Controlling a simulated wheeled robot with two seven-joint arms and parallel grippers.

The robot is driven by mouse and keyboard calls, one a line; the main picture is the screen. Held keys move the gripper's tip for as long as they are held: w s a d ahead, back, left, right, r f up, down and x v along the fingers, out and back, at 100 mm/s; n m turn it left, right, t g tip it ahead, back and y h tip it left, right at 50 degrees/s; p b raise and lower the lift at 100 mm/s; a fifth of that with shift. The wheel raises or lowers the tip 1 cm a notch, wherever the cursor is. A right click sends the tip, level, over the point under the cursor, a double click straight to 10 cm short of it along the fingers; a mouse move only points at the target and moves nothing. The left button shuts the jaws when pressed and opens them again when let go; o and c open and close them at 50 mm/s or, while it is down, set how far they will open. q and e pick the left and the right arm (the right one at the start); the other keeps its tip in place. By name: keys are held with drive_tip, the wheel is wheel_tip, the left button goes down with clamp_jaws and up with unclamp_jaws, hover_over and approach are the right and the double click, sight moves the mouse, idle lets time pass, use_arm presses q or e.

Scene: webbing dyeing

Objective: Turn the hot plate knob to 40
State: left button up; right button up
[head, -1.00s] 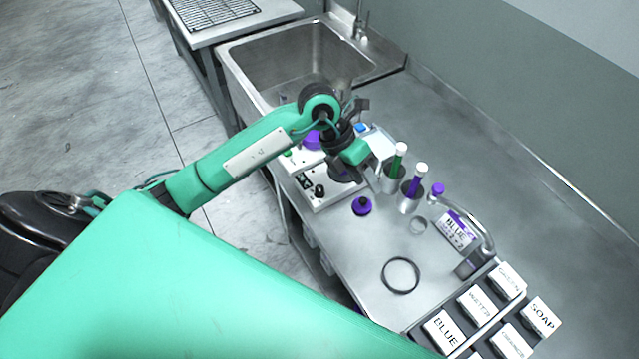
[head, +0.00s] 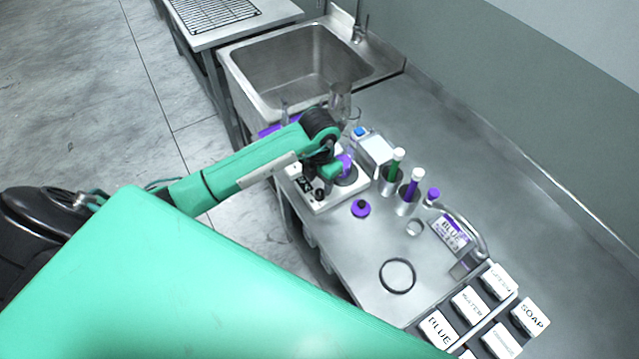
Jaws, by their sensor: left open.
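The hot plate (head: 326,206) is a white, low box on the steel counter with a dark round heating disc. Its small black knob (head: 319,194) and dark display are on the front face, close to the counter's left edge. My left gripper (head: 317,174) points down just above the front of the hot plate, near the knob. It is open, though its fingers are small and partly hidden by my wrist. I cannot tell whether they touch the knob, and its setting is too small to read. My right gripper is out of view.
A purple-capped bottle (head: 361,208) stands just right of the hot plate. Metal cups (head: 407,206) with green and purple tubes stand behind it. Glassware and a sink (head: 300,65) are beyond.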

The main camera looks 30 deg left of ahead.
sight(319, 191)
use_arm(q)
drive_tip(key=shift+f+p, duration=0.4)
drive_tip(key=shift+f, duration=1.5)
clamp_jaws()
